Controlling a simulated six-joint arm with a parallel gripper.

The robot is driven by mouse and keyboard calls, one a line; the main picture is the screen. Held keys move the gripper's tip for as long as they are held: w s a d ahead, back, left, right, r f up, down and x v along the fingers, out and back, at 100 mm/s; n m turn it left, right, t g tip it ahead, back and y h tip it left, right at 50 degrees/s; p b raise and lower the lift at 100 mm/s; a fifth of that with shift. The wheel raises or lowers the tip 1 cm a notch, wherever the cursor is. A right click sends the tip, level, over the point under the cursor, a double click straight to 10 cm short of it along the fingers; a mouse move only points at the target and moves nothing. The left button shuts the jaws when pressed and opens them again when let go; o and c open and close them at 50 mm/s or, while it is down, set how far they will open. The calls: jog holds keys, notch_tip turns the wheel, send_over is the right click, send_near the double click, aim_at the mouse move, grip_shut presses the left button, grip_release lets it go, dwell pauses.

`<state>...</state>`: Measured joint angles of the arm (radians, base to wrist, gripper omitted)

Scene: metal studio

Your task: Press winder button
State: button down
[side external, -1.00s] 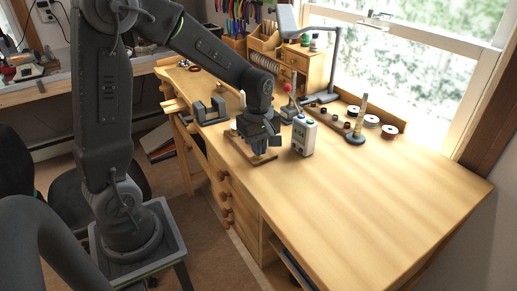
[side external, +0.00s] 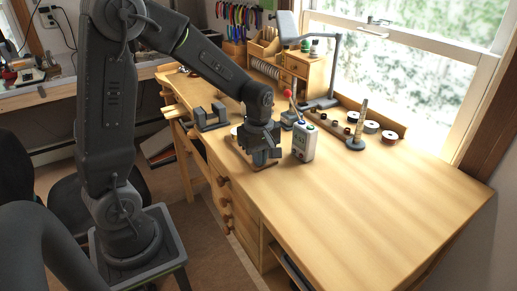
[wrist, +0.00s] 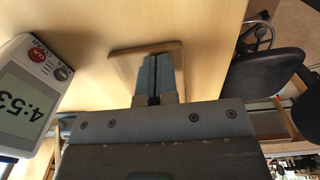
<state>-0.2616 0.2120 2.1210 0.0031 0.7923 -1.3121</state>
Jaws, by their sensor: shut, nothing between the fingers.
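My gripper (side external: 262,162) is shut and empty, fingers together, low over the near left part of the wooden bench. In the wrist view the shut fingers (wrist: 160,62) are in front of a brown wooden piece (wrist: 125,55) on the bench. A white device (side external: 304,142) stands upright on the bench just right of my gripper, apart from it. The wrist view shows its display reading 4:53 (wrist: 24,105), a red button (wrist: 37,54) and grey buttons (wrist: 61,73). I cannot tell which part is the winder button.
Behind the white device are a red-knobbed stand (side external: 288,94), a desk lamp (side external: 334,70) and a slim upright post (side external: 361,122). Several spools (side external: 371,127) line the window side. A dark grey block (side external: 212,117) sits at left. The bench's right part is clear.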

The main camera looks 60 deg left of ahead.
notch_tip(320, 180, up, 14)
dwell(0.5)
